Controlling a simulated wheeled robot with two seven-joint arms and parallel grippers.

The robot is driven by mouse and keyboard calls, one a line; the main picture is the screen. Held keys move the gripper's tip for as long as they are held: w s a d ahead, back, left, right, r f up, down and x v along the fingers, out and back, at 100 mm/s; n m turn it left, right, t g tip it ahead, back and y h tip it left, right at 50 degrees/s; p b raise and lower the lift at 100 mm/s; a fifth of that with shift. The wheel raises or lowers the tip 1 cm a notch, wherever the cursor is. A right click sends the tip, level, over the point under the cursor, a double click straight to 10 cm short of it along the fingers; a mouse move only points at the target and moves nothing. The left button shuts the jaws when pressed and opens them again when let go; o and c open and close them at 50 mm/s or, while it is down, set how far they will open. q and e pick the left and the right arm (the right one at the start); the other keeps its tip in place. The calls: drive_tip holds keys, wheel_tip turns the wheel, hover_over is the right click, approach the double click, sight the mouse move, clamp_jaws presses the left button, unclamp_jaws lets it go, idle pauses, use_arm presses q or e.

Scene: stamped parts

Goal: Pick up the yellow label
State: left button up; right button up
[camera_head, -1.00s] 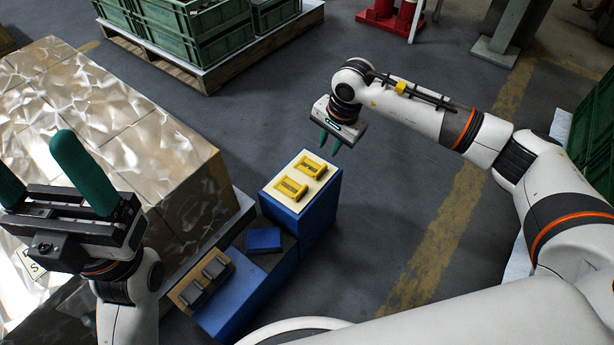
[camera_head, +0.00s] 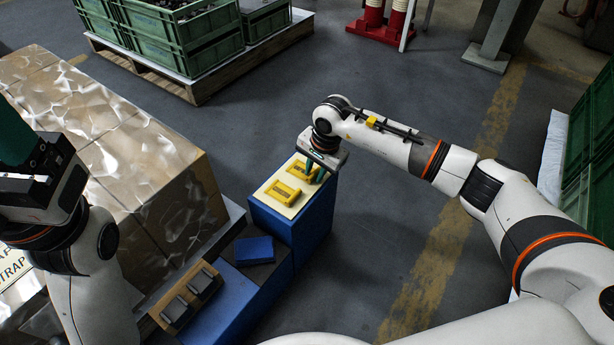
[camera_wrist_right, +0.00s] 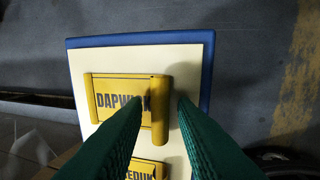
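Two yellow labels lie on a cream board (camera_head: 268,203) on top of a blue stand. The far yellow label (camera_head: 303,165) is partly hidden by my right gripper (camera_head: 315,174). In the right wrist view this label (camera_wrist_right: 118,92) reads roughly "DAPW…K", and the open green fingers (camera_wrist_right: 160,100) stand on either side of its raised right end bar. I cannot tell if they touch it. The near yellow label (camera_head: 282,193) shows partly at the bottom of the wrist view (camera_wrist_right: 145,168). My left gripper (camera_head: 15,140) is at the left edge, partly cut off, its visible finger set apart.
A lower blue step holds a blue block (camera_head: 254,249) and a tan board with two grey parts (camera_head: 187,297). Wrapped boxes (camera_head: 150,165) stand left. Green crates (camera_head: 190,40) on a pallet are behind. The floor between stand and right arm is clear.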

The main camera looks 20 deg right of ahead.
clamp_jaws()
